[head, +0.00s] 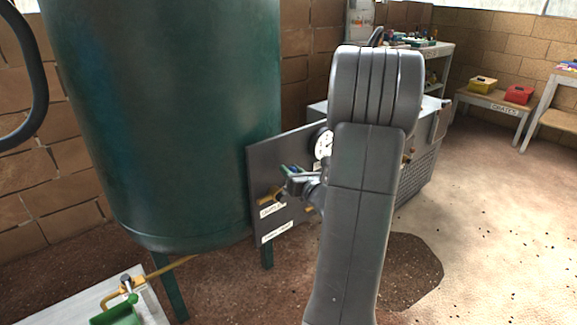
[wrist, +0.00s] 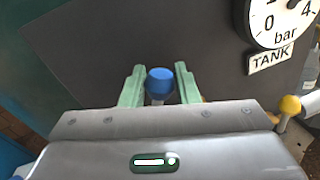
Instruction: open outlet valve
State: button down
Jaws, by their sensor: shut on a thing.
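A valve handle with a blue round knob (wrist: 160,80) stands out from a dark grey panel (head: 262,165). My gripper (wrist: 159,88) has its two green fingers on either side of the knob and is shut on it. In the head view my gripper (head: 290,172) is at the panel, and my arm hides much of the panel's right part. The valve body below the knob is mostly hidden by my gripper. White labels on the panel (head: 272,209) are too small to read for certain.
A pressure gauge (wrist: 283,18) sits right of the knob above a label reading TANK (wrist: 270,58). A yellow knob (wrist: 291,104) is at lower right. A large green tank (head: 165,120) stands left of the panel. Floor at right is mostly clear.

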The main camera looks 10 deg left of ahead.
jog(key=w+d+f+m+g+p, duration=0.2)
jog(key=f+m+p, duration=0.5)
jog(key=m+p, duration=0.4)
jog(key=shift+w+d+f+g+p, duration=0.4)
jog(key=shift+w+d+p, duration=0.15)
jog(key=shift+w+p, duration=0.4)
jog(key=shift+f+y, duration=0.1)
jog(key=shift+y, duration=0.2)
jog(key=c, duration=1.1)
grip_release()
jog(key=shift+c, duration=0.2)
jog(key=v, duration=1.4)
jog(key=shift+w+a, duration=0.1)
jog(key=shift+a, duration=0.05)
